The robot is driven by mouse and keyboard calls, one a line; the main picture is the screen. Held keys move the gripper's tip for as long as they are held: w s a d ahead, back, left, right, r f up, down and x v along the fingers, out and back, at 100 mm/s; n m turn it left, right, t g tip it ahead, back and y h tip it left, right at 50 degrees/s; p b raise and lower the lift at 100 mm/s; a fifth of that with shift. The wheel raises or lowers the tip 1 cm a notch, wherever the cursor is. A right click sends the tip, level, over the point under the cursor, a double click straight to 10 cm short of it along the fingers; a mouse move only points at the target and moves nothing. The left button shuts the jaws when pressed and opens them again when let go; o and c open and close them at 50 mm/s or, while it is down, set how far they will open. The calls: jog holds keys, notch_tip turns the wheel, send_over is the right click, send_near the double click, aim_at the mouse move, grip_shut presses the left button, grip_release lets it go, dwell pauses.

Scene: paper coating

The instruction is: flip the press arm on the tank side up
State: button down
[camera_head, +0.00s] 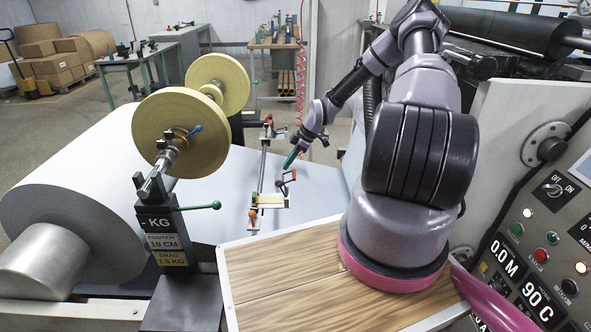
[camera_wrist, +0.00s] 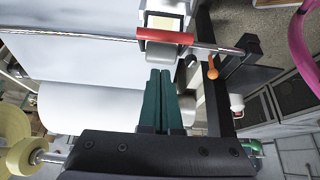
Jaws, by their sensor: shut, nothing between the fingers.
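A thin rail (camera_head: 262,165) runs across the pale paper web, with a small fixture at each end. The near fixture (camera_head: 268,199) has an orange knob and a dark upright bracket (camera_head: 287,180), which looks like a press arm. I cannot tell which fixture is on the tank side. My gripper (camera_head: 288,162), with green fingers, is just above and behind this bracket. In the wrist view my gripper (camera_wrist: 162,75) is shut and empty. Its tips are close below a grey block (camera_wrist: 164,52) under a red bar (camera_wrist: 166,36); contact is unclear. An orange lever (camera_wrist: 212,68) is to their right.
Yellow paper-roll discs (camera_head: 178,132) and a black stand with a green lever (camera_head: 205,206) are left of the rail. A wood-grain tabletop (camera_head: 290,285) lies in front. A control panel (camera_head: 540,245) is at right. Open web surrounds the rail.

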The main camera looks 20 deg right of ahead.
jog(key=s+d, duration=0.3)
jog(key=d, duration=0.5)
jog(key=shift+d+r, duration=0.2)
jog(key=shift+d, duration=0.1)
jog(key=shift+r, duration=0.15)
